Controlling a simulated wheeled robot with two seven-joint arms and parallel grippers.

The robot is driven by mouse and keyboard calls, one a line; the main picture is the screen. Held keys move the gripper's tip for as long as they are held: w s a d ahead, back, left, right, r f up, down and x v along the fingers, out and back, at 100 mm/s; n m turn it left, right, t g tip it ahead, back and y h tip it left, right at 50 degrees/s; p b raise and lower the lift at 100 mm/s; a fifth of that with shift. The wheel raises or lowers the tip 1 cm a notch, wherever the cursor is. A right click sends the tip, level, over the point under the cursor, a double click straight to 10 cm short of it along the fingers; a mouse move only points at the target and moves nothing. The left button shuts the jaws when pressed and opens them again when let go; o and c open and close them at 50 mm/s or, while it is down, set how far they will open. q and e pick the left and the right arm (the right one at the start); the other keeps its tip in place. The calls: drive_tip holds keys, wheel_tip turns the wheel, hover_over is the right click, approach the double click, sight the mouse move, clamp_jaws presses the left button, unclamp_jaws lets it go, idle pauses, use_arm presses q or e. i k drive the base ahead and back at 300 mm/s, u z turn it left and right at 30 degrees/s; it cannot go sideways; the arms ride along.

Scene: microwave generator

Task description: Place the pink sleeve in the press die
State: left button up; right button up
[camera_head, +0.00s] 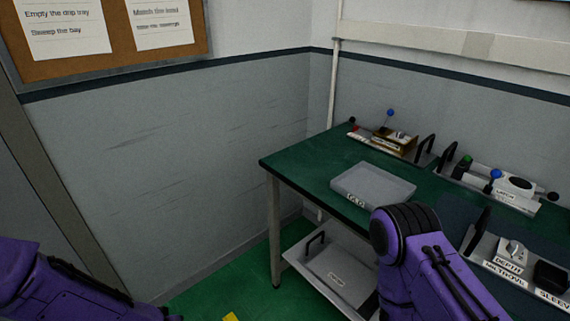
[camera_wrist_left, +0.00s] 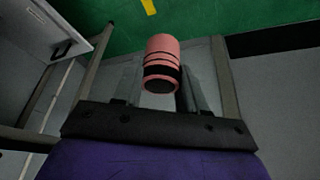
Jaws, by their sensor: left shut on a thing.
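In the left wrist view a pink sleeve (camera_wrist_left: 163,50) with dark bands sits between the fingers of my left gripper (camera_wrist_left: 161,76). The gripper is shut on it, and the sleeve's dark end faces the camera. Green floor and the frame of a table show beyond it, so it is held clear of the bench top. My left gripper and the sleeve do not show in the head view. I cannot pick out the press die for certain. A fixture (camera_head: 512,253) with labels, one starting "SLEEV", stands at the right of the head view. My right gripper is not visible.
The green-topped bench (camera_head: 310,163) bears a pale tray (camera_head: 373,184) near its front edge. A brass-coloured fixture (camera_head: 395,142) with a blue-knobbed lever and a grey fixture (camera_head: 519,186) stand behind. A lower shelf tray (camera_head: 335,270) sits under the bench. The bench's left end is clear.

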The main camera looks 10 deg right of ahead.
sight(550, 278)
drive_tip(key=z, duration=2.3)
